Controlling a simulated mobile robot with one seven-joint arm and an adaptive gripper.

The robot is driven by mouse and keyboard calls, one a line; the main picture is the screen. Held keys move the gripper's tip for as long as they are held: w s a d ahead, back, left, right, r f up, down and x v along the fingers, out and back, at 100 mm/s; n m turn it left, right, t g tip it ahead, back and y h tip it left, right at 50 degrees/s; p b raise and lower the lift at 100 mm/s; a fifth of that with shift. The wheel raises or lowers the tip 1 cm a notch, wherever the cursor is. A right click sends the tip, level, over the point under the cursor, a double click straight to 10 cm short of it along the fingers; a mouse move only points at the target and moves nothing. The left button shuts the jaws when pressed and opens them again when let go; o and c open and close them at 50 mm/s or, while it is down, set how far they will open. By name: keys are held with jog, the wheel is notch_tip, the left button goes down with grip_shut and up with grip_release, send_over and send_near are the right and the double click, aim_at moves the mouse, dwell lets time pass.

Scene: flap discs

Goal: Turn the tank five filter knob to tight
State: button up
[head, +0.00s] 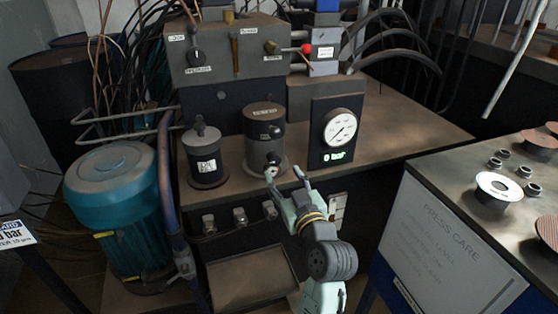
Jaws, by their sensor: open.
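A dark upright canister (264,122) stands on the bench in the middle, with a small label near its top that I cannot read surely. A small dark knob (274,131) sticks out of its upper front. A second dark knob (272,158) sits low on its front. I cannot tell which of these is the filter knob, nor which way either is set. My gripper (285,174) is open and empty, just in front of and below the lower knob. Its left fingertip appears close to that knob; contact cannot be told.
A dark capped canister (205,160) stands to the left and a pressure gauge (341,128) to the right. A valve block (222,50) with levers is behind. A teal motor (110,200) is at left. A press-care table (450,220) with discs and nuts is at right.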

aim_at(276, 162)
jog(key=p+x, duration=0.1)
jog(key=x, duration=0.5)
jog(key=shift+w, duration=0.2)
jog(key=shift+c, duration=0.2)
grip_shut()
